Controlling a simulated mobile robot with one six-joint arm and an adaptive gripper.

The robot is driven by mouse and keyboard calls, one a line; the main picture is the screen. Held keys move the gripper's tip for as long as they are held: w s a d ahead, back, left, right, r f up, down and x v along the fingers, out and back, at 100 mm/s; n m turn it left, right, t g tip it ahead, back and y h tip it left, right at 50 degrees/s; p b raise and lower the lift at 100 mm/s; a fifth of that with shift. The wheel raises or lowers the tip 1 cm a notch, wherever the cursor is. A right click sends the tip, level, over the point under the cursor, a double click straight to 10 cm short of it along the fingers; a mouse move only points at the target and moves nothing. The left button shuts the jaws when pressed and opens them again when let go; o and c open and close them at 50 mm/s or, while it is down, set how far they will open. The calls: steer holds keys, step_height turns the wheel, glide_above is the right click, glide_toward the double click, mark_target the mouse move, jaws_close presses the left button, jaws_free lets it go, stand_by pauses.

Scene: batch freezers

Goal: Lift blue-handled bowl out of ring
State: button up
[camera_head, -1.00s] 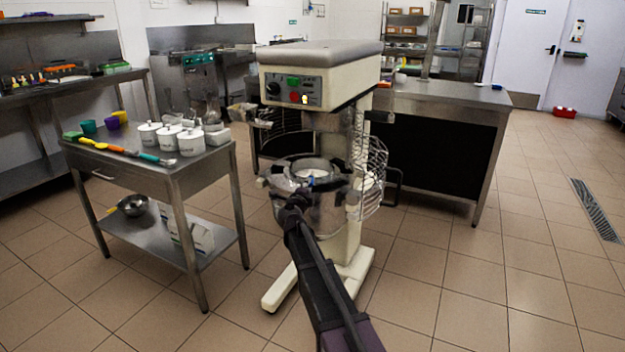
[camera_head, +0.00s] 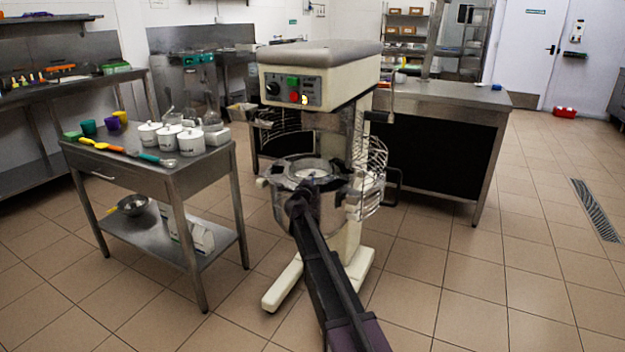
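A steel bowl (camera_head: 318,208) sits in the ring (camera_head: 345,192) of the cream-coloured mixer (camera_head: 318,75), below the mixer head. Its pale inside shows from above. No blue handle shows clearly. My gripper (camera_head: 298,204) is at the front of the bowl, in front of its wall in the picture. My arm hides part of the bowl and the mixer's foot. The fingers are dark and small, so I cannot tell whether they are open or shut, or whether they touch the bowl.
A wire guard (camera_head: 370,170) stands open at the mixer's right. A steel table (camera_head: 205,168) with white lidded pots (camera_head: 191,142) and utensils stands at the left. A dark-fronted counter (camera_head: 440,150) stands behind.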

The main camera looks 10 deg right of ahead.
jaws_close()
steer(key=shift+r, duration=0.15)
stand_by(0.4)
step_height(320, 180, up, 10)
steer(key=p, duration=1)
steer(key=shift+f, duration=0.2)
stand_by(0.6)
